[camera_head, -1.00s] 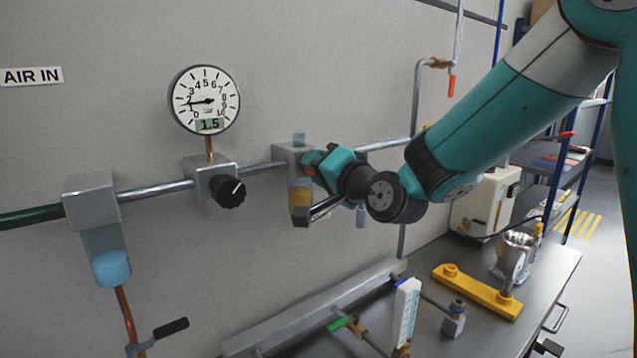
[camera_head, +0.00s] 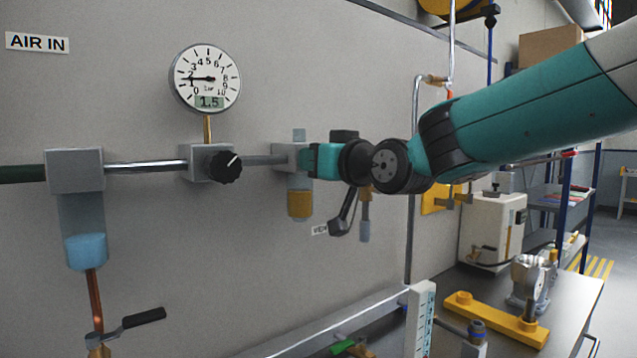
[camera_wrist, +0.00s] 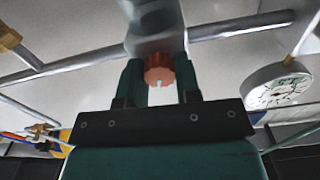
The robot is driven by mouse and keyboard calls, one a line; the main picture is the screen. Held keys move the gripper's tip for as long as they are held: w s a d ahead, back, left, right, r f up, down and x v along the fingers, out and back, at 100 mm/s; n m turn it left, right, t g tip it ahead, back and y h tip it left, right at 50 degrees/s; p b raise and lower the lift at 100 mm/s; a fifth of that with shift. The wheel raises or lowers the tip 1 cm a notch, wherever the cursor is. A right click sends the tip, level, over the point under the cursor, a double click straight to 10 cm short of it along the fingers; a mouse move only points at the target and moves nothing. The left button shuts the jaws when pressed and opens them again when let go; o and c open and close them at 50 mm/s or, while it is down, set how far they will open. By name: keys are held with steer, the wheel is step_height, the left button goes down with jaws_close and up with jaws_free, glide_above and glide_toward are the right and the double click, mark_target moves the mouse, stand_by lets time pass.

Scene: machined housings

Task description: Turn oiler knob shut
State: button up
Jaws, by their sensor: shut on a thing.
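The oiler (camera_head: 300,203) hangs from a grey block on the wall pipe, with amber oil in its clear bowl and a pale dome on top. Its orange-red ribbed knob (camera_wrist: 159,70) shows in the wrist view, with a small pale mark on its face. My gripper (camera_head: 310,160) is at the oiler block from the right. In the wrist view its two dark green fingers (camera_wrist: 158,80) stand either side of the knob and are shut on it. The knob is hidden behind the gripper in the head view.
The regulator (camera_head: 221,166) with its black knob and the gauge (camera_head: 207,79) reading 1.5 are left of the oiler. The filter bowl (camera_head: 86,250) is farther left. A bench (camera_head: 570,290) with a yellow fixture (camera_head: 497,320) lies below right.

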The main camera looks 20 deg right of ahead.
steer(key=shift+f+n+b, duration=0.25)
steer(key=shift+n+b, duration=1.4)
steer(key=shift+n, duration=0.05)
steer(key=o, duration=0.9)
steer(key=shift+r, duration=0.15)
